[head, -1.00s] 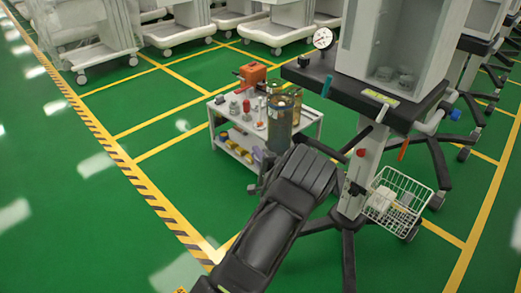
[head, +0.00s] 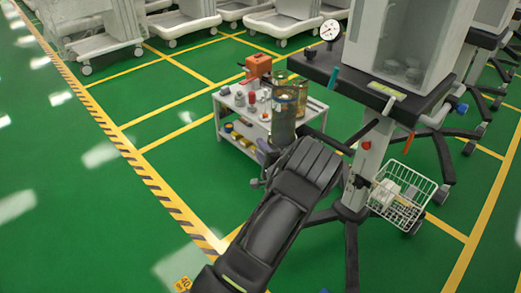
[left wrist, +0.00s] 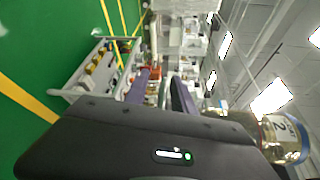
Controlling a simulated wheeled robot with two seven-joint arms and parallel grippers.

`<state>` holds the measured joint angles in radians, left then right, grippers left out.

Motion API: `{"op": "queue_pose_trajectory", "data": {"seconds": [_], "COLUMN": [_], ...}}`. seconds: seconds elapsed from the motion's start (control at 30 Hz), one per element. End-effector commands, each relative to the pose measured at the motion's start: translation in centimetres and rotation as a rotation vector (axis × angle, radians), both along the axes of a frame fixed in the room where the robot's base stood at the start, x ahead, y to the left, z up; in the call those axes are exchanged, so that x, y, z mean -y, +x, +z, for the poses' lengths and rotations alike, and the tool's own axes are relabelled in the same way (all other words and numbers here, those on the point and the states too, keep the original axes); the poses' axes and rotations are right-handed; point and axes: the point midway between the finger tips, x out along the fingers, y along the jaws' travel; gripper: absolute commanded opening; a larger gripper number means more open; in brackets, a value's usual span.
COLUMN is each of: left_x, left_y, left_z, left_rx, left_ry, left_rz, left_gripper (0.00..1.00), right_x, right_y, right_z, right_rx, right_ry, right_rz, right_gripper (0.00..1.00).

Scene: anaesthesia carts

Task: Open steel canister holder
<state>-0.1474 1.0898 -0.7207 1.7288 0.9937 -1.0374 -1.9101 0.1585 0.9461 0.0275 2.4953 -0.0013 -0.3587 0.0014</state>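A clear canister (left wrist: 285,138) with a white label marked 2 shows at the right there, beside the gripper body. My right gripper is not in view.
A white two-shelf cart (head: 232,128) holds several small bottles and an orange box (head: 259,65). An anaesthesia machine (head: 345,75) with dark base legs and a wire basket (head: 402,196) stands at the right. Green floor at the left is clear.

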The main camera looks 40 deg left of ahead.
Motion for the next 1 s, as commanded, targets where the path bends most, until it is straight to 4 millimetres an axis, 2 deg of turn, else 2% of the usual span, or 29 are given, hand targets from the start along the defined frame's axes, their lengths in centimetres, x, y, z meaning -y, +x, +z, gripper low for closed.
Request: {"op": "queue_pose_trajectory", "data": {"seconds": [0.17, 0.6, 1.0], "left_x": [0.8, 6.5, 7.0], "left_y": [-0.3, -3.2, -3.5], "left_z": [0.3, 0.7, 0.6], "left_rx": [0.001, -0.003, -0.001], "left_ry": [0.000, -0.001, -0.001], "left_rz": [-0.001, -0.003, -0.001], "left_gripper": [0.31, 0.31, 0.31], "right_x": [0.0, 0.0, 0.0], "right_y": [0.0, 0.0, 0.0], "right_z": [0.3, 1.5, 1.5], "right_rx": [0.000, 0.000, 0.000], "right_ry": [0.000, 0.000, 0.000], "right_rz": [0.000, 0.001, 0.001], "right_gripper": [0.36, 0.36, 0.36]}}
